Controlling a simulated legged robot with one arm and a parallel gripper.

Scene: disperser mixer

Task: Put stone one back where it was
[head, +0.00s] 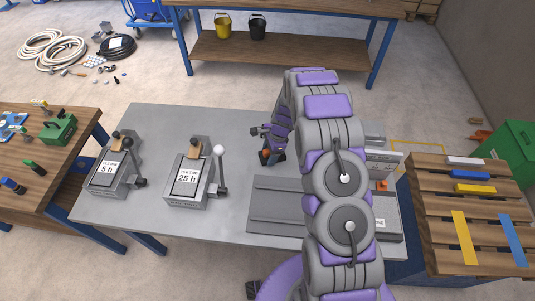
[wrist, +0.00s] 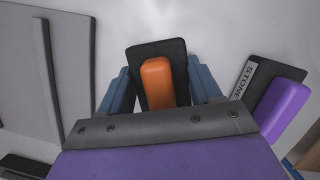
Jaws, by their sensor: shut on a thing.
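In the wrist view, my gripper (wrist: 160,88) is shut on a block with an orange handle (wrist: 157,82) on a black base (wrist: 172,50). Its label is not visible, so I cannot tell its number. To the right, apart from it, is a black base (wrist: 278,72) labelled "STONE", with a purple handle (wrist: 283,112); the rest of the label is hidden. In the head view, my gripper (head: 268,153) is over the back middle of the grey table (head: 238,122), with the orange piece low between the fingers. I cannot tell whether it touches the table.
Two machines marked "5 h" (head: 107,170) and "25 h" (head: 187,177) stand on the table's left half. A ridged grey plate (head: 272,208) lies near the front middle. My arm partly hides equipment on the right. A wooden pallet (head: 460,222) stands beyond the right edge.

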